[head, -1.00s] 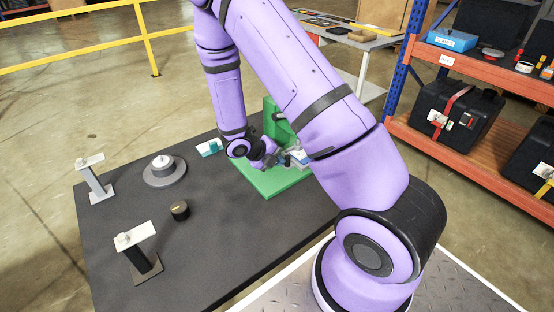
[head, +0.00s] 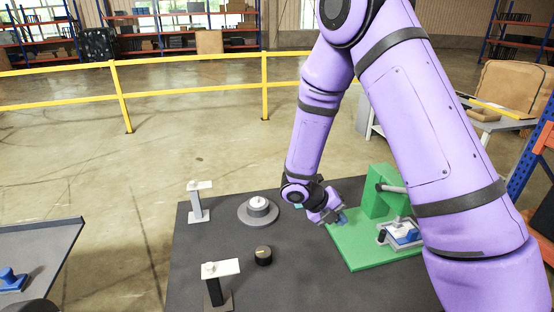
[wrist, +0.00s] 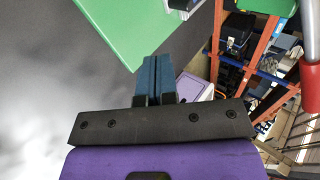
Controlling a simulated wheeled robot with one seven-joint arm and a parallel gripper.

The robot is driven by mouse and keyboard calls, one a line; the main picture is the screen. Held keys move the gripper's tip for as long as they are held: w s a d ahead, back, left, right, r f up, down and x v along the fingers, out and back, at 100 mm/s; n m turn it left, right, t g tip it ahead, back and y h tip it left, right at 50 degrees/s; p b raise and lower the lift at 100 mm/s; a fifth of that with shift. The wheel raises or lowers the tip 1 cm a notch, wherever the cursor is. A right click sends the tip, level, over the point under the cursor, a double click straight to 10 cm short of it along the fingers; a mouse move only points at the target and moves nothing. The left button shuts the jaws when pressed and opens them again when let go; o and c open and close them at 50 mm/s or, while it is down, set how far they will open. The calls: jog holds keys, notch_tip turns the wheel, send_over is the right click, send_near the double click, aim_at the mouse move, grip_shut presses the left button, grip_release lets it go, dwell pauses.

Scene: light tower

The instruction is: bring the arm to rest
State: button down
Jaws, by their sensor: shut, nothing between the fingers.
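My purple arm reaches over the dark table (head: 190,268) in the head view. My gripper (head: 342,218) is near the left edge of the green fixture (head: 362,250), above the table. In the wrist view my gripper (wrist: 160,62) has its two blue fingers together with nothing between them. The green plate (wrist: 135,28) shows beyond the fingertips at the upper left. A clear-and-blue part (head: 402,234) sits on the green fixture, partly beside my arm.
On the table stand two posts with white tops (head: 200,186) (head: 220,268), a grey round base (head: 258,210) and a black knob (head: 263,255). A second table (head: 40,250) is at the left. A yellow railing (head: 190,63) runs behind. An orange-and-blue shelf (head: 540,140) stands at the right.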

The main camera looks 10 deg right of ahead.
jog(key=s+r+m+t+y, duration=0.15)
jog(key=s+r+m, duration=0.25)
jog(key=r+m, duration=0.55)
jog(key=s+r+m+y, duration=0.35)
jog(key=r+m, duration=0.45)
jog(key=r, duration=0.3)
jog(key=s+a+r+m+t+y, duration=0.2)
jog(key=s+r+m+t+y, duration=0.2)
jog(key=s+r+m, duration=0.8)
jog(key=s+m+t, duration=0.1)
jog(key=s+m, duration=0.2)
jog(key=m, duration=0.1)
jog(key=shift+s+r+m, duration=0.2)
jog(key=shift+r+m, duration=0.15)
